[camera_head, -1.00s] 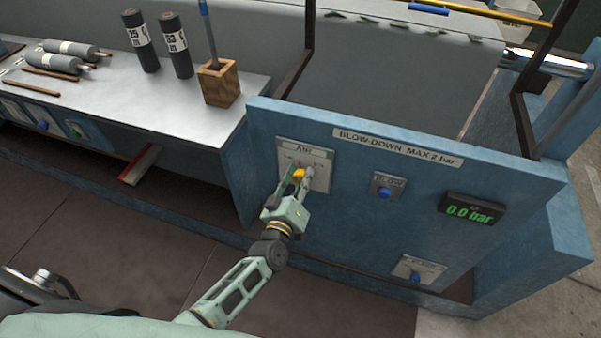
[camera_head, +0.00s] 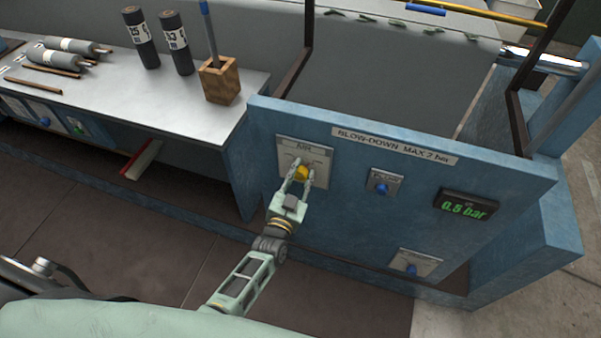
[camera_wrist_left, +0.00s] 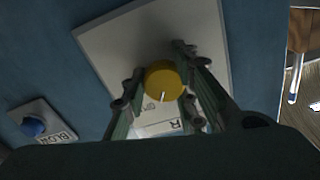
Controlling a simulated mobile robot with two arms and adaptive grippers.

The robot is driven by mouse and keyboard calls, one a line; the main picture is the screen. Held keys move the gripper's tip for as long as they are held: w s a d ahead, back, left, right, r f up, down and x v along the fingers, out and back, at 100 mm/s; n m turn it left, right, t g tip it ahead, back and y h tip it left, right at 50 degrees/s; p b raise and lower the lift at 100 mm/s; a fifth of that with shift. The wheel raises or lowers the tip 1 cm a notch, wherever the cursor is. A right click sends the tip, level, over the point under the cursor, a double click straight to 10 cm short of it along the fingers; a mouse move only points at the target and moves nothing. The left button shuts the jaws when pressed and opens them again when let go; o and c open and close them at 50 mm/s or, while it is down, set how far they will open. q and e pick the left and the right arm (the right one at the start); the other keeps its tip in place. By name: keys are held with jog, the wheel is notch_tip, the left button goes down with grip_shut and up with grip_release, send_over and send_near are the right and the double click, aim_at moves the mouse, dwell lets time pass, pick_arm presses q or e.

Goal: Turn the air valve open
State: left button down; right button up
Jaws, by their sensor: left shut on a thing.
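The air valve is a yellow round knob (camera_head: 302,173) on a grey plate (camera_head: 318,152) fixed to the blue panel (camera_head: 350,200). My left gripper (camera_head: 302,176) is shut on the knob, with one finger on each side. The left wrist view also shows the yellow knob (camera_wrist_left: 163,80), with a pale pointer line on its face, between the two fingers. The plate's lettering is partly hidden by the fingers. The pressure display (camera_head: 465,206) on the panel reads about 0.5 bar. My right gripper is not in view.
A blue button on a small plate (camera_head: 382,187) sits right of the valve, and another blue button (camera_head: 411,270) is lower down. A bench (camera_head: 160,110) at left holds rollers, dark cylinders and a wooden holder (camera_head: 219,82). Dark posts rise behind the panel.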

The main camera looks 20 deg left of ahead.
pick_arm(q)
jog(key=shift+w+d+r+m, duration=0.1)
jog(key=shift+d+r+m, duration=0.1)
jog(key=shift+m, duration=0.4)
jog(key=shift+w+d+r+m, duration=0.1)
jog(key=shift+d+m, duration=0.1)
jog(key=shift+m, duration=0.4)
jog(key=c, duration=2.5)
grip_release()
jog(key=shift+s+f, duration=0.1)
jog(key=shift+f, duration=0.05)
jog(key=shift+c, duration=0.2)
jog(key=o, duration=1)
jog(key=shift+s+f, duration=0.1)
jog(key=shift+s, duration=0.1)
jog(key=s, duration=1.1)
jog(key=shift+s+a, duration=0.3)
jog(key=shift+s, duration=0.1)
jog(key=shift+w+f, duration=0.1)
